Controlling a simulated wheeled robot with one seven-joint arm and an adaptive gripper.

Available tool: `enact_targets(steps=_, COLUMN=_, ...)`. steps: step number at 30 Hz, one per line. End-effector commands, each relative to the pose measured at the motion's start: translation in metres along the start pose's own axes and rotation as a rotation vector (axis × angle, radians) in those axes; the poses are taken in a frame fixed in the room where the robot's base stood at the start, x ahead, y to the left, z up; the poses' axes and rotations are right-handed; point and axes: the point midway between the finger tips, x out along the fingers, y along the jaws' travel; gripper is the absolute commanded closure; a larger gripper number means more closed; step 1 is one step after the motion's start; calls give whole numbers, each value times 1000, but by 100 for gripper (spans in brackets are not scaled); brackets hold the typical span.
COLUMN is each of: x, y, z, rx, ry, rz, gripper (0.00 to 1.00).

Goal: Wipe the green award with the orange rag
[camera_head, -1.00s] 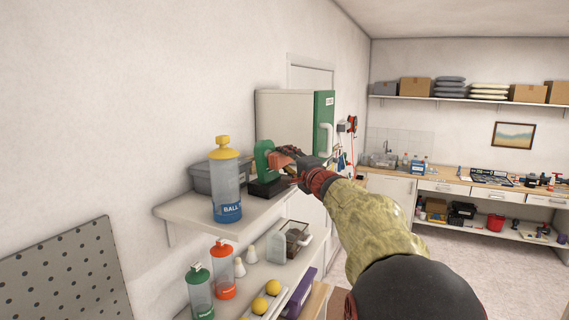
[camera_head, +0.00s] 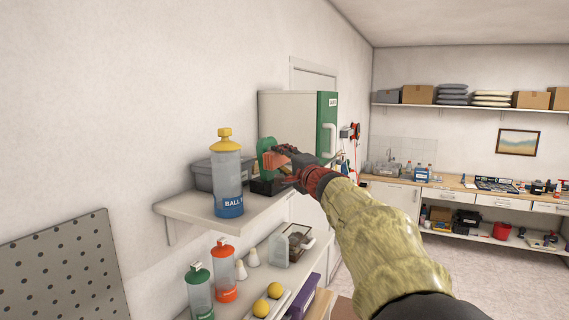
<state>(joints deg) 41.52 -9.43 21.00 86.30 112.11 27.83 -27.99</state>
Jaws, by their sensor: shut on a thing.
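The green award (camera_head: 265,152) stands on a dark base (camera_head: 265,187) on the upper wall shelf, right of the blue bottle. The orange rag (camera_head: 279,158) is in my gripper (camera_head: 284,160), which is shut on it. The rag is at the right side of the award and appears to touch it; the exact contact is too small to tell. My dark fingers and wrist hide part of the rag and of the base.
A yellow-capped blue bottle (camera_head: 228,172) and a grey bin (camera_head: 203,175) stand close by on the upper shelf (camera_head: 190,208). Bottles and yellow balls (camera_head: 275,290) sit on the shelf below. A white and green cabinet (camera_head: 290,118) stands behind.

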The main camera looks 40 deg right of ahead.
Motion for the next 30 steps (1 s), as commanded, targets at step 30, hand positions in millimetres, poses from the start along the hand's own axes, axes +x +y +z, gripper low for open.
enact_targets(steps=30, x=-3, y=0, z=8, rx=-1, ry=0, rz=0, gripper=83)
